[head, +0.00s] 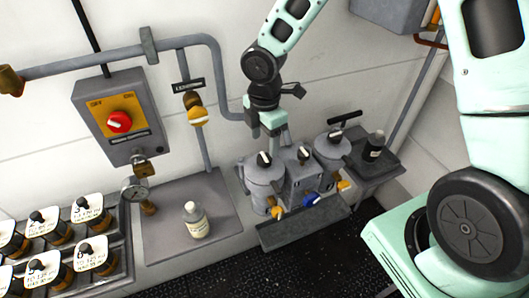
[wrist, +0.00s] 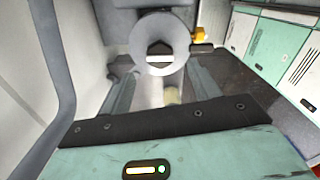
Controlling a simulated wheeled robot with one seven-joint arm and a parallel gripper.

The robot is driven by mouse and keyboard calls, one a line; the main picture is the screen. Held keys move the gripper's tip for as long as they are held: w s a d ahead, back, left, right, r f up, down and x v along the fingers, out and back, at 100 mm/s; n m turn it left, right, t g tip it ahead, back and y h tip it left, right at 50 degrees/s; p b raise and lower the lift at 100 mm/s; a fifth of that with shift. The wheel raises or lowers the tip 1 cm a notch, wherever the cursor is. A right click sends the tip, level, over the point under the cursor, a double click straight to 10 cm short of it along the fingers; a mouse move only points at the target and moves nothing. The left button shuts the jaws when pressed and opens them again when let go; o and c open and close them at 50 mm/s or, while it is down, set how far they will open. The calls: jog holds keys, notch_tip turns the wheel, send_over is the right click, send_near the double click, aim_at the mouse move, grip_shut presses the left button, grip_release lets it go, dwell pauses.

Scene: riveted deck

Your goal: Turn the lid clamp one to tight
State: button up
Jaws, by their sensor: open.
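My gripper (head: 275,130) points down over the machine's left grey canister (head: 265,185). Dark knobs with pale pointers sit on top of the machine: one on the left canister (head: 264,158), one on the middle block (head: 303,155), one on the right canister (head: 334,137). No readable label shows which is lid clamp one. In the wrist view, a round grey lid with a dark knob (wrist: 159,52) lies ahead of my gripper (wrist: 163,75).
A white bottle (head: 195,219) stands on the grey plate to the left. A dark bottle (head: 375,143) stands to the right.

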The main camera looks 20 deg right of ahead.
aim_at(264, 156)
notch_tip(264, 156, down, 6)
jog(key=shift+f, duration=0.1)
dwell(0.4)
jog(key=c, duration=1)
